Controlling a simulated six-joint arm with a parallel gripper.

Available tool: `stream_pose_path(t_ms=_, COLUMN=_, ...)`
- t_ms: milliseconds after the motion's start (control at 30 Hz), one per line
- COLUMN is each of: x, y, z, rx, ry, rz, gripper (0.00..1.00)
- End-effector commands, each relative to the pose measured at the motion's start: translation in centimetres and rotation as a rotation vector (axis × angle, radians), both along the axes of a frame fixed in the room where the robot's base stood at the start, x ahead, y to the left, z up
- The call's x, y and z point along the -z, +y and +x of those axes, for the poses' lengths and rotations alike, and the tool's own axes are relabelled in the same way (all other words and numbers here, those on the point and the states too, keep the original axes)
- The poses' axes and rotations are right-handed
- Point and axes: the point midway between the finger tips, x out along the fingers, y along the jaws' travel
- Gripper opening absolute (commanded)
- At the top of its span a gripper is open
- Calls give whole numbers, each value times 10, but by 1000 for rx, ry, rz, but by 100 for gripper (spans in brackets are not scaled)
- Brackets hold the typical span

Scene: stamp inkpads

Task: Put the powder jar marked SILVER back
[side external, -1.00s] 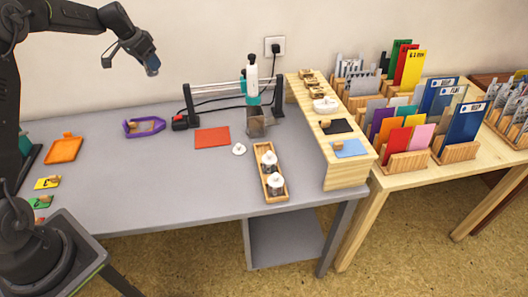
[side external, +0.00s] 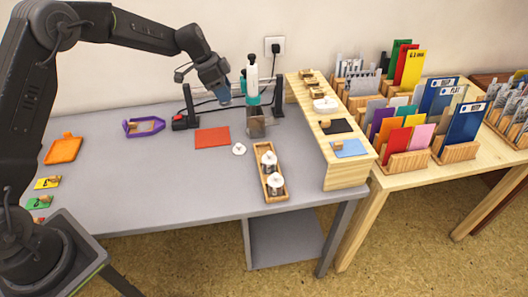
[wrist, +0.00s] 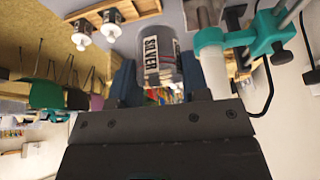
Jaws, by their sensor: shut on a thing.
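The powder jar marked SILVER (wrist: 158,58) is between the two dark blue fingers of my gripper (wrist: 158,85) in the wrist view. The gripper is shut on it, and its label faces the wrist camera. In the side view, my gripper (side external: 223,96) is in the air above the back of the grey table, left of the clamp stand; the jar cannot be made out clearly there. A wooden tray (side external: 261,148) holds two jars with white knobbed lids (side external: 268,158). A loose white lid (side external: 239,149) lies on the table left of the tray.
A red mat (side external: 212,138), a purple tray (side external: 131,127) and a wooden shelf (side external: 345,175) are around. The table's front middle is clear.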

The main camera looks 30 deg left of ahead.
Motion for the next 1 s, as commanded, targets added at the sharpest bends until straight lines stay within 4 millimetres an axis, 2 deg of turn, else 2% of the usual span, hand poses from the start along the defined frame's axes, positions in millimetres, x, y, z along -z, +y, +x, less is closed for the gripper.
stream_pose_path(t_ms=100, x=28, y=0, z=-1, rx=0, ry=5, rz=-1, gripper=18)
stream_pose_path(t_ms=200, x=47, y=0, z=-1, rx=-2, ry=4, rz=-1, gripper=18)
stream_pose_path(t_ms=367, x=66, y=-4, z=1, rx=0, ry=1, rz=0, gripper=18)
stream_pose_path(t_ms=467, x=76, y=-17, z=6, rx=3, ry=1, rz=0, gripper=18)
stream_pose_path(t_ms=800, x=120, y=-84, z=34, rx=3, ry=0, rz=1, gripper=18)
stream_pose_path(t_ms=1000, x=133, y=-105, z=43, rx=-1, ry=0, rz=0, gripper=18)
